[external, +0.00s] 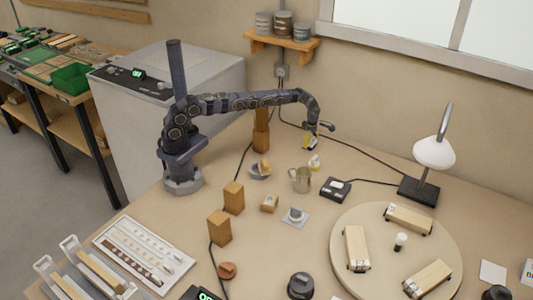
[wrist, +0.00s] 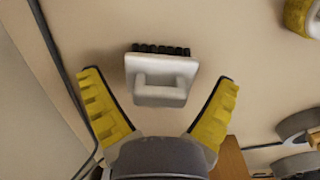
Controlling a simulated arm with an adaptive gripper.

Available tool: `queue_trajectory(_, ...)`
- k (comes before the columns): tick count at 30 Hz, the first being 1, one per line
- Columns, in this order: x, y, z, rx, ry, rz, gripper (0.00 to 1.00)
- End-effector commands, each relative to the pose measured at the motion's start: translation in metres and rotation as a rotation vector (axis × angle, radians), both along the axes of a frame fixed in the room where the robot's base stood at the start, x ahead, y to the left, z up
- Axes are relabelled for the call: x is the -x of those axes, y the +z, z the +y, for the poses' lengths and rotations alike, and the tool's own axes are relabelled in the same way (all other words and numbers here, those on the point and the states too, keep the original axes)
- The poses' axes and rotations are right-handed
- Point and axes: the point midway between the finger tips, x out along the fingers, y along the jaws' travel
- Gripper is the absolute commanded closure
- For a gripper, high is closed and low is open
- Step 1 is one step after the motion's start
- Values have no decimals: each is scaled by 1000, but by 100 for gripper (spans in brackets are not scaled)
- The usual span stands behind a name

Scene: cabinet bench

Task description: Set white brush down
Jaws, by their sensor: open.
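The white brush (wrist: 162,85) has a blocky body with a loop handle facing the wrist camera and dark bristles along its far edge. In the wrist view it lies ahead of my gripper (wrist: 158,79), between the spread yellow fingers, with a clear gap on both sides. It appears to rest on the tan bench, though its exact height is hard to judge. In the external view my gripper (external: 310,142) is low over the back of the bench. I cannot clearly make out the brush there.
A small yellow and white item (external: 314,162) stands just in front of my gripper. A metal mug (external: 301,180), a black box (external: 335,189) and a wooden post (external: 261,137) are close by. A black cable runs along the wall side. A lamp (external: 434,153) stands at right.

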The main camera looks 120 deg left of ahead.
Motion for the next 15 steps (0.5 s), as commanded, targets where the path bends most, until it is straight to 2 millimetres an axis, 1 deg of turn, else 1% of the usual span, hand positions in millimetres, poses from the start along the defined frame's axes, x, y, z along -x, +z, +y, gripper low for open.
queue_trajectory(2,1,3,1,-1,1,0,10)
queue_trajectory(5,-1,15,1,-4,-1,-1,10)
queue_trajectory(8,-1,33,0,-2,-1,-1,10)
queue_trajectory(12,-2,66,1,-6,-1,-5,10)
queue_trajectory(15,-1,86,0,-4,-1,-1,10)
